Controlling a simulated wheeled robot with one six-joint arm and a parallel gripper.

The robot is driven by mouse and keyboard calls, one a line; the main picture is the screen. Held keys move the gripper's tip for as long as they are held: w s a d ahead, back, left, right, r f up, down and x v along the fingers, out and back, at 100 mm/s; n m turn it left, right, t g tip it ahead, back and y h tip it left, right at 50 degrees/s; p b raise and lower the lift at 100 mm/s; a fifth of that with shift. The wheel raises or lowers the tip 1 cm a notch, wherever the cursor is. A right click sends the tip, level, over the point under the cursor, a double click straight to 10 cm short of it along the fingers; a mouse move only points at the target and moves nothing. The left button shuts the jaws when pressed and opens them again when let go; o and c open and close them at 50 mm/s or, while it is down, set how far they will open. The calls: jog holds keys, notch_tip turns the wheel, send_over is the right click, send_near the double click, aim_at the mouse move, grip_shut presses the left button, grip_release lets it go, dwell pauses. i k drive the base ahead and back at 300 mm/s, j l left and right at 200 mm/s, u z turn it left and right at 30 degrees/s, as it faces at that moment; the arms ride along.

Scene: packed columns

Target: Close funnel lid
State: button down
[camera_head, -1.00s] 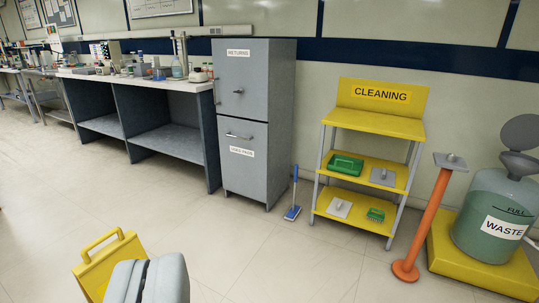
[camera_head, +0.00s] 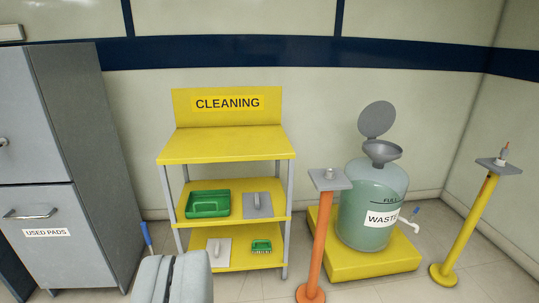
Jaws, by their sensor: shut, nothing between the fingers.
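The funnel lid (camera_head: 377,119) is a grey round disc. It stands raised, tilted up behind the grey funnel (camera_head: 382,152), so the funnel is open. The funnel sits on top of the green waste container (camera_head: 366,207), which is labelled WASTE and marked FULL. My gripper (camera_head: 173,258) is at the bottom of the view, left of centre. It is shut and empty, in front of the cleaning shelf and well away from the lid.
The waste container stands on a yellow platform (camera_head: 345,265). An orange post (camera_head: 319,240) stands at its left, a yellow post (camera_head: 468,230) at its right. The yellow cleaning shelf (camera_head: 225,147) and grey cabinet (camera_head: 55,160) are on the left. Little floor shows.

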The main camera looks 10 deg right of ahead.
aim_at(377, 118)
jog(key=i+l+z, duration=0.2)
jog(key=i+z, duration=0.2)
jog(key=i+l+z, duration=0.1)
jog(key=i+z, duration=0.2)
jog(key=z, duration=0.15)
jog(key=i+z, duration=0.4)
jog(key=i+j+z, duration=0.15)
jog(key=i+z, duration=0.3)
jog(key=i+l, duration=0.15)
jog(key=i, duration=0.4)
jog(key=i+l+z, duration=0.1)
jog(key=i, duration=0.45)
jog(key=i+l+u, duration=0.6)
jog(key=i, duration=0.25)
jog(key=j, duration=0.1)
